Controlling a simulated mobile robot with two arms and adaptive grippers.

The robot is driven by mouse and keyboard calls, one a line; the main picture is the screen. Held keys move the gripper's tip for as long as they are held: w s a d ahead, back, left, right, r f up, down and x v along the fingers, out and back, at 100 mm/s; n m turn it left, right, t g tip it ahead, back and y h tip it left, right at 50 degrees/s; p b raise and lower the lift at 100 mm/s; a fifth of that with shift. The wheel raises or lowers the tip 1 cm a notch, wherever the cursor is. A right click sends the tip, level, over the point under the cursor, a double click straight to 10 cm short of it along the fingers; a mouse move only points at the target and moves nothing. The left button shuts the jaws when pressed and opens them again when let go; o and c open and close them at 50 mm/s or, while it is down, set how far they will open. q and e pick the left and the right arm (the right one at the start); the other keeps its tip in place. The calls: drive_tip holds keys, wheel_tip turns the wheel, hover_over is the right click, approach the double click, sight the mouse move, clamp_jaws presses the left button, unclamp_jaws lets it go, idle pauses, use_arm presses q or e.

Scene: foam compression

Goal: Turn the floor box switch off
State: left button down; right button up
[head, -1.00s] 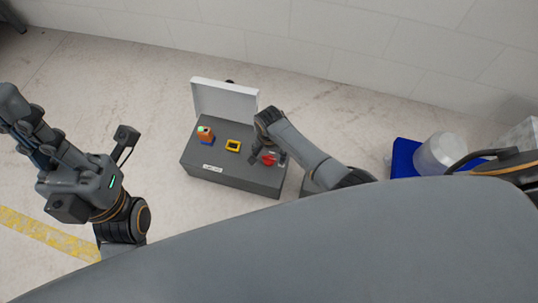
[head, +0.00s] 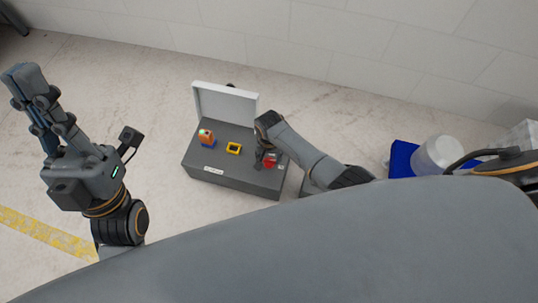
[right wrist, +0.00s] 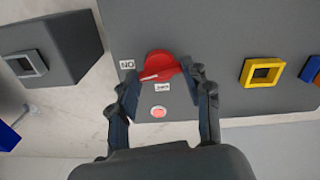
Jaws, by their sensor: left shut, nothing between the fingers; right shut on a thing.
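The grey floor box (head: 232,172) stands on the floor with its light lid (head: 226,103) raised. Its red rotary switch (head: 270,163) is at the right end of the top. In the right wrist view the red switch (right wrist: 161,66) has a white pointer line lying roughly left to right, its left end towards the "ON" label (right wrist: 127,64). A second small label (right wrist: 162,87) is below it, too small to read surely. My right gripper (right wrist: 160,82) is shut on the switch, a finger on each side. My left gripper (head: 22,82) is shut, empty, raised at far left.
A yellow square frame (head: 233,148) and an orange block on a blue base (head: 207,138) are on the box top. A pinkish round light (right wrist: 159,112) is near the switch. A blue tray (head: 404,157) with a whitish cylinder (head: 437,156) stands right. Floor left of the box is clear.

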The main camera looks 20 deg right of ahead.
sight(269, 160)
drive_tip(key=n+p, duration=0.1)
drive_tip(key=n, duration=0.2)
drive_tip(key=shift+r, duration=0.15)
drive_tip(key=n+p, duration=0.2)
drive_tip(key=n, duration=0.6)
drive_tip(key=shift+n+p, duration=0.3)
drive_tip(key=shift+n, duration=0.1)
use_arm(q)
drive_tip(key=w+d+f+g+y, duration=0.1)
drive_tip(key=w+f+g+y, duration=0.3)
drive_tip(key=w+f+g, duration=0.7)
drive_tip(key=shift+w+f, duration=0.3)
drive_tip(key=shift+f, duration=0.75)
use_arm(e)
drive_tip(key=shift+f+n, duration=0.2)
drive_tip(key=shift+n, duration=1.6)
use_arm(q)
drive_tip(key=shift+d, duration=0.1)
use_arm(e)
drive_tip(key=o, duration=1.2)
drive_tip(key=shift+c, duration=0.2)
use_arm(q)
drive_tip(key=shift+f, duration=0.1)
use_arm(e)
drive_tip(key=shift+r, duration=0.15)
wheel_tip(269, 160, up, 12)
